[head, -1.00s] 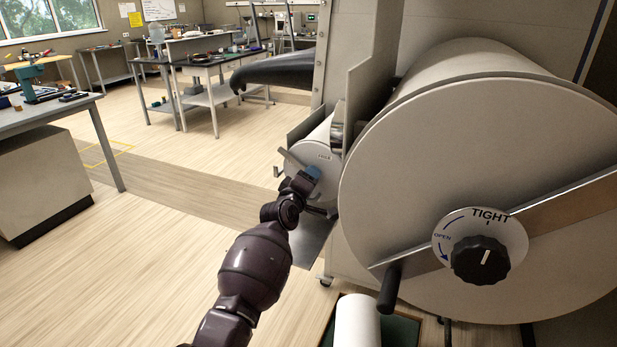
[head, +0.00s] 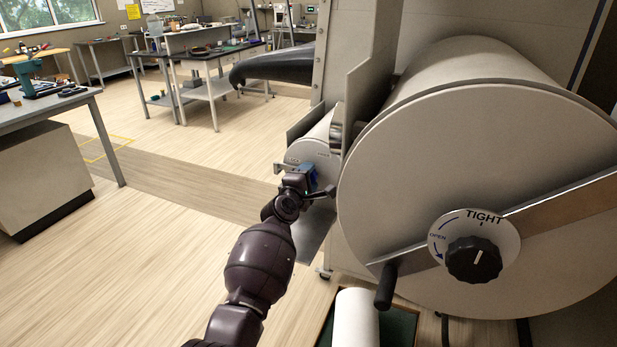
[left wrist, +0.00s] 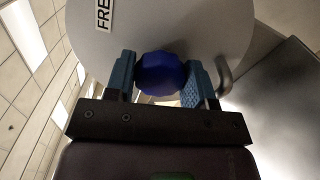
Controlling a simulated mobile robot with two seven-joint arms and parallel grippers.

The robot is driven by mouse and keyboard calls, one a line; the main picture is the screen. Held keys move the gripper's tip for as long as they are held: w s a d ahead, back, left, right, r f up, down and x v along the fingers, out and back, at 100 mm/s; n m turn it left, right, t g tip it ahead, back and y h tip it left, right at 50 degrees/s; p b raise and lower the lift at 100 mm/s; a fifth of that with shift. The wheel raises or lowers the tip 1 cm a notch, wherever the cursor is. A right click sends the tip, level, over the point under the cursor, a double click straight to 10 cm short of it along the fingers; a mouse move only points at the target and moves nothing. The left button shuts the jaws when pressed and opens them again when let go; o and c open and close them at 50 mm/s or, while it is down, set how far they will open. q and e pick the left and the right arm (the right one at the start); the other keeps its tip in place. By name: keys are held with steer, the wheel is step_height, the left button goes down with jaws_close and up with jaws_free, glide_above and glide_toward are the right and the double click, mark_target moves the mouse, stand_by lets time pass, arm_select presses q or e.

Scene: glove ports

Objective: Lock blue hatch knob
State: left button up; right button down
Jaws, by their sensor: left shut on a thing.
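The blue hatch knob (left wrist: 161,74) is on a small round hatch (head: 309,153) left of the big drum. In the left wrist view the knob is between the two blue fingers of my left gripper (left wrist: 160,80), which is shut on it. A label reading "FRE", partly cut off, shows on the hatch (left wrist: 200,30) near the top. In the head view my left gripper (head: 308,179) is at the hatch face and hides most of the knob. My right gripper is not in view.
A large round door (head: 420,190) with a black knob (head: 474,260) marked "TIGHT" and "OPEN" and a bar handle (head: 386,287) stands close on the right. A white roll (head: 357,320) is below. Benches stand at the back left; the floor between is clear.

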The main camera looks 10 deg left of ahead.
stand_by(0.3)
arm_select(q)
steer(key=o, duration=1.3)
steer(key=shift+c, duration=0.2)
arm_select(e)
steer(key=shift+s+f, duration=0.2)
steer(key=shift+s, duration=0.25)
arm_select(q)
steer(key=shift+s, duration=0.15)
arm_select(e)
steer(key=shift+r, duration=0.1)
arm_select(q)
steer(key=s+a+p, duration=0.2)
steer(key=s+p, duration=0.2)
steer(key=s, duration=0.6)
steer(key=shift+s, duration=0.2)
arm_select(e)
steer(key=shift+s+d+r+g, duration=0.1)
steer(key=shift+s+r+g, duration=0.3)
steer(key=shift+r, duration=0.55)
